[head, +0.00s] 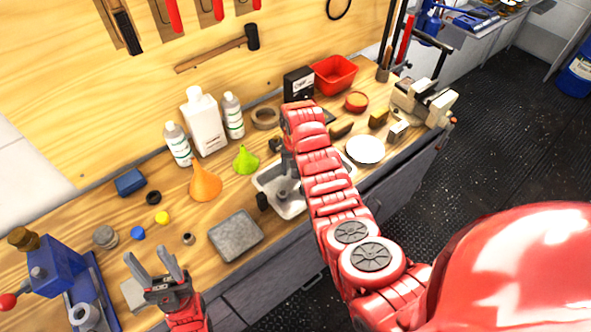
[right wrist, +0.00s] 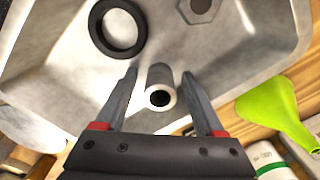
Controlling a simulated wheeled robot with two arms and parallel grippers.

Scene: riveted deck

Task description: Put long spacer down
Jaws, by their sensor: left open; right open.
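The long spacer (right wrist: 161,98), a grey metal tube with an open bore, stands in the metal tray (right wrist: 60,50) in the right wrist view. My right gripper (right wrist: 159,75) is open, with one finger on either side of the spacer and a gap showing to each. In the head view the tray (head: 263,187) is partly hidden behind my right arm, and my right gripper (head: 287,165) is over it. I cannot tell the spacer apart there. My left gripper (head: 154,260) is open and empty above the front left of the bench.
A black ring (right wrist: 118,28) and a hex nut (right wrist: 197,9) lie in the tray. A green funnel (head: 246,159), an orange funnel (head: 205,184) and bottles (head: 204,122) stand behind it. A grey block (head: 236,236) lies left of it. A vise (head: 424,101) is at the right.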

